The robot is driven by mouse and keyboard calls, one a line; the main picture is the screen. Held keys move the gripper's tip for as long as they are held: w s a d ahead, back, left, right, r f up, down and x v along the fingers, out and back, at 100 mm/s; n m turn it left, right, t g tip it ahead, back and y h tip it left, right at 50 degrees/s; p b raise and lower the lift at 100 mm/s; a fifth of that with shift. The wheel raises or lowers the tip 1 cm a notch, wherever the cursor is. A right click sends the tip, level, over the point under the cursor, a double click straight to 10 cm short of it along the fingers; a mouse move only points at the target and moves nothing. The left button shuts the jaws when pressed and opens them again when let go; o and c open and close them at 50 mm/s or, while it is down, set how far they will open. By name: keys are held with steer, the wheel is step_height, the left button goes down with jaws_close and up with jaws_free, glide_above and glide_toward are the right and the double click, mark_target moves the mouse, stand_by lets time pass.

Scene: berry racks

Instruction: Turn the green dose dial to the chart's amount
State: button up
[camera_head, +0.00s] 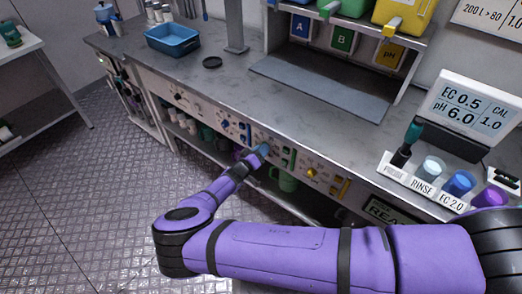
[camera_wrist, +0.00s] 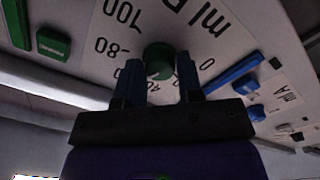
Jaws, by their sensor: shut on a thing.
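The green dose dial (camera_wrist: 158,58) sits on a white scale plate (camera_wrist: 112,28) in the wrist view, which shows it upside down. Printed marks 100, 80 and 0 and the letters "ml" are readable; some marks are hidden behind my fingers. My gripper (camera_wrist: 159,74) has one finger on each side of the dial and is shut on it. Where the dial points cannot be told. In the head view my gripper (camera_head: 264,149) is at the bench's front panel, hiding the dial.
A green bar (camera_wrist: 187,76) and a blue handle (camera_wrist: 232,74) flank the dial. A yellow handle (camera_head: 341,187) is farther right. A green mug (camera_head: 287,181) stands on the shelf below. A meter (camera_head: 467,108) and cups stand on the bench.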

steer(key=o, duration=0.9)
steer(key=v, duration=1)
steer(key=shift+s+a, duration=0.25)
steer(key=shift+s, duration=0.1)
